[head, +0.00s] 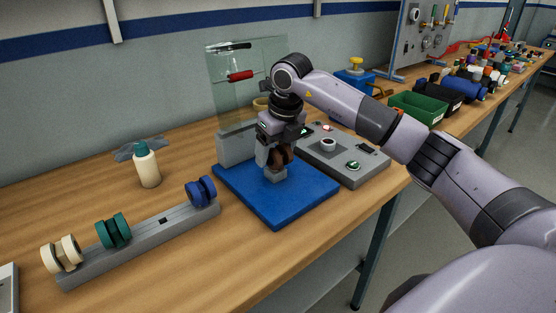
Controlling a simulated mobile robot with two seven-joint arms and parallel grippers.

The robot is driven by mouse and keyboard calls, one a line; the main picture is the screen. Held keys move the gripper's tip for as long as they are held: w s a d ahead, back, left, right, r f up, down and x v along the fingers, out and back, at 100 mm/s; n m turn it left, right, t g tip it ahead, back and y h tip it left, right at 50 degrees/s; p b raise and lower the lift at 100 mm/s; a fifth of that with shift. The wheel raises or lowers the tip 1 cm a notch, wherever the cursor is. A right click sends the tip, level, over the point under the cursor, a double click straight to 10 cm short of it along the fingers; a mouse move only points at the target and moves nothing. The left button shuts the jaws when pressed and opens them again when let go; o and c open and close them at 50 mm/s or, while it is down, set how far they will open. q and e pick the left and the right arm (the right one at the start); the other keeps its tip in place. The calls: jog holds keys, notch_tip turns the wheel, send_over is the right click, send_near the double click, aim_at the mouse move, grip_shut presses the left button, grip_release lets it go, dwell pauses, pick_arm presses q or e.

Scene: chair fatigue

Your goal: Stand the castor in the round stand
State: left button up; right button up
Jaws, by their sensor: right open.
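A brown castor (284,155) is at my right gripper (273,166), above the blue base plate (305,191). The gripper points down with its jaws open, and its fingers partly hide the castor. A small grey block shows low at the fingertips; I cannot tell whether it is part of a finger or a support under the castor. A round, pale, ring-shaped piece (328,145) sits on the grey box right of the gripper; I cannot tell for sure whether it is the round stand. My left gripper is not in view.
A grey rail (140,247) at the left carries cream, green (113,230) and blue (201,190) castors, with an open gap between green and blue. A bottle (147,165) stands behind it. A clear panel (225,90) rises behind the blue plate. The grey box (372,172) has a green button.

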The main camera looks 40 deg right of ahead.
jog(key=c, duration=0.8)
jog(key=shift+c, duration=0.2)
jog(key=shift+r, duration=0.15)
jog(key=shift+w+p+v, duration=0.2)
jog(key=shift+p+v, duration=0.55)
jog(key=shift+v, duration=0.05)
jog(key=shift+w+p+v, duration=0.2)
jog(key=shift+p+v, duration=0.55)
jog(key=shift+v, duration=0.05)
jog(key=shift+r, duration=0.15)
jog(key=shift+w+p+v, duration=0.25)
jog(key=shift+p+v, duration=0.7)
jog(key=shift+v, duration=0.15)
jog(key=shift+a+r, duration=0.1)
jog(key=shift+r, duration=0.75)
